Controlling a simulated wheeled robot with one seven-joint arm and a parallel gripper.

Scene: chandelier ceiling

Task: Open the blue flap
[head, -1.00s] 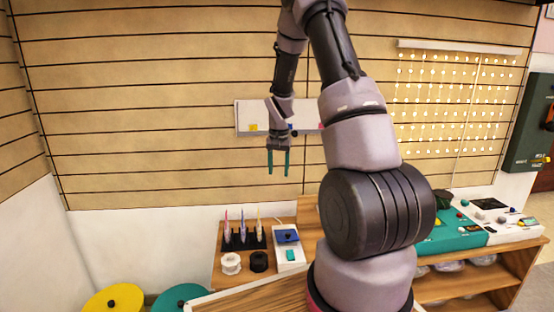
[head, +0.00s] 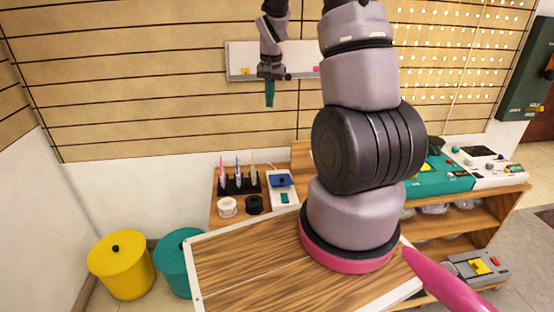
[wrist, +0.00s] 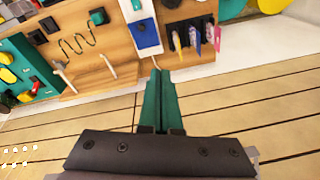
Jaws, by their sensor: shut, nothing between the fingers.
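The blue flap (head: 281,180) is on a white box on the wooden table, in front of my arm's reach and left of my arm's base in the head view. It lies flat as far as I can tell. A teal block (head: 284,198) sits on the same box, nearer than the flap. In the wrist view the blue flap (wrist: 147,36) shows beyond my fingertips. My gripper (head: 269,104) hangs high above the table near the planked wall, apart from the flap. Its teal fingers (wrist: 161,73) are together and empty.
A black holder with upright coloured pens (head: 239,184) stands left of the white box. White (head: 227,207) and black (head: 254,204) spools sit in front of it. A teal panel (head: 438,180) lies right of my arm. The air around my gripper is clear.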

